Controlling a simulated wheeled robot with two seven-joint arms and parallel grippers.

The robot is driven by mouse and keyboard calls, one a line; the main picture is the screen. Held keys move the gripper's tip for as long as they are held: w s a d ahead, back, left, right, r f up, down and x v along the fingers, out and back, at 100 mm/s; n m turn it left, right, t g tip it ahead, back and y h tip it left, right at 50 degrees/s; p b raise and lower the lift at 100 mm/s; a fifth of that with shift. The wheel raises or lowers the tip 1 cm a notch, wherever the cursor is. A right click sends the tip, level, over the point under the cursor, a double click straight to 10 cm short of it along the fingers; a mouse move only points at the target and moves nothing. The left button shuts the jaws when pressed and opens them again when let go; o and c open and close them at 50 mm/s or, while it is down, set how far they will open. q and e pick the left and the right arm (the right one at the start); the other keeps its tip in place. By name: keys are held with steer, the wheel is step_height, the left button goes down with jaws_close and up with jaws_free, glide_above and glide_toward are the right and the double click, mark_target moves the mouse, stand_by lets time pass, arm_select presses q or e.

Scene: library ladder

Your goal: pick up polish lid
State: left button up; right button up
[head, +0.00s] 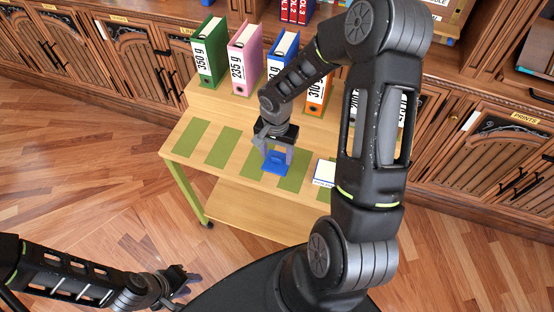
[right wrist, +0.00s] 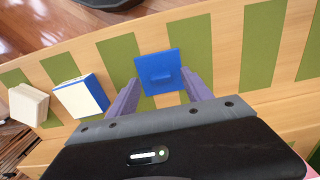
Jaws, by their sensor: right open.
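The polish lid appears to be the blue square piece with a raised grip (head: 276,163), lying on the wooden cart top. It also shows in the right wrist view (right wrist: 158,66), flat on the wood and overlapping a green strip. My right gripper (head: 274,151) is just over the lid. In the right wrist view my right gripper (right wrist: 161,80) is open, with one purple finger on each side of the lid's grip; whether they touch it cannot be told. My left gripper (head: 188,281) is low at the lower left, away from the cart; its jaw opening is unclear.
The wooden cart (head: 190,165) has several green strips. A white and blue box (head: 325,173) stands to the lid's right. Green (head: 208,52), pink (head: 244,58), blue and orange binders stand on the raised back. Wooden cabinets (head: 125,60) are behind; floor at left is clear.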

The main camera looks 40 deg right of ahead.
mark_target(277, 160)
step_height(277, 160, down, 2)
steer(key=shift+f, duration=0.15)
steer(key=shift+c, duration=0.4)
jaws_close()
stand_by(0.6)
